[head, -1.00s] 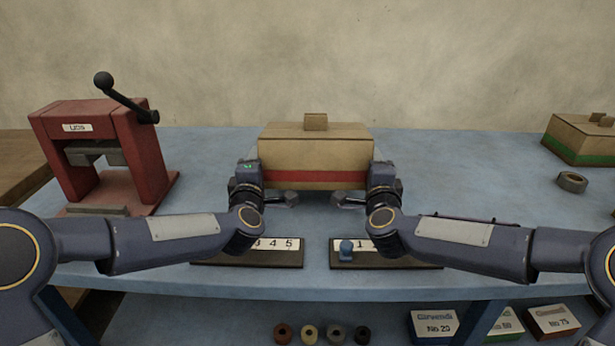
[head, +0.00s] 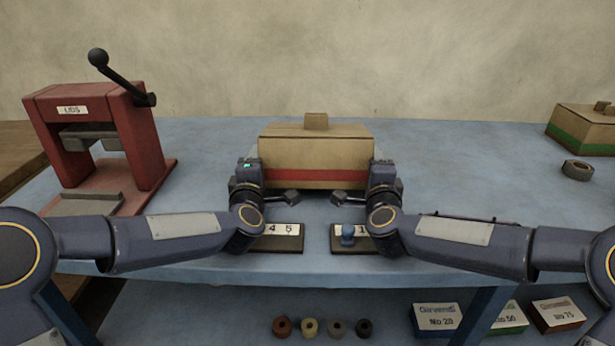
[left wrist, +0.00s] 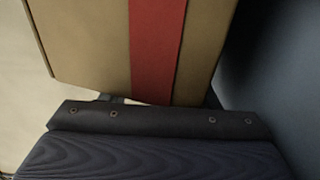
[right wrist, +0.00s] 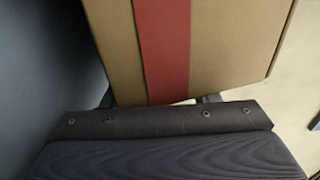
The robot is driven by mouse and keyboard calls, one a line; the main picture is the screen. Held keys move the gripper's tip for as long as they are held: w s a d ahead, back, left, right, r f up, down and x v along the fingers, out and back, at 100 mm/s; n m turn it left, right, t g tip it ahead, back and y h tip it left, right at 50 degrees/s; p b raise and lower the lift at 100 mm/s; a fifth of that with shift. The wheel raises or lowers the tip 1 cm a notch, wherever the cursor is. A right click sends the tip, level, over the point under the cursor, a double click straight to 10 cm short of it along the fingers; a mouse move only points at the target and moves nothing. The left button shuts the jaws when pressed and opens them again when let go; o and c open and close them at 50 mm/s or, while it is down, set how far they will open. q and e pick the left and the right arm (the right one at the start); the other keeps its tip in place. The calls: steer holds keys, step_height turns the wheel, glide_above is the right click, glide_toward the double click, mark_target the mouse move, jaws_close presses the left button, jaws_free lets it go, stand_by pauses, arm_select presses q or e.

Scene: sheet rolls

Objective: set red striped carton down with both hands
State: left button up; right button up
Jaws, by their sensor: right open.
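The red striped carton (head: 316,155) is a tan box with a red band low on its front and a small tab on top. It is level between my two grippers, over the blue table (head: 470,190). My left gripper (head: 270,192) is at its left side and my right gripper (head: 364,192) at its right side. The right jaws are open; the left jaws are not clear. The carton's band and side fill the upper part of the left wrist view (left wrist: 157,45) and right wrist view (right wrist: 165,45). I cannot tell whether its underside touches the table.
A red press (head: 105,135) with a black lever stands at the left. A green-banded carton (head: 585,130) and a grey ring (head: 577,170) are at the right. Small boxes (head: 436,320) sit below.

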arm_select(q)
steer(key=shift+o, duration=0.5)
steer(key=shift+s+d+r+m+h, duration=0.2)
steer(key=shift+d+m+h, duration=0.1)
steer(key=shift+h, duration=0.1)
arm_select(e)
steer(key=shift+s+a+r+n+y, duration=0.2)
steer(key=shift+a+n+y, duration=0.1)
steer(key=shift+y, duration=0.1)
arm_select(q)
steer(key=o, duration=0.3)
steer(key=shift+a, duration=0.5)
arm_select(e)
steer(key=shift+d, duration=0.5)
arm_select(q)
steer(key=shift+o, duration=0.2)
steer(key=shift+a, duration=0.15)
arm_select(e)
steer(key=o, duration=0.4)
steer(key=shift+d, duration=0.15)
steer(key=shift+o, duration=0.2)
steer(key=shift+w, duration=0.1)
arm_select(q)
steer(key=s, duration=1.1)
steer(key=shift+r, duration=0.1)
steer(key=shift+s, duration=0.4)
arm_select(e)
steer(key=s, duration=1.2)
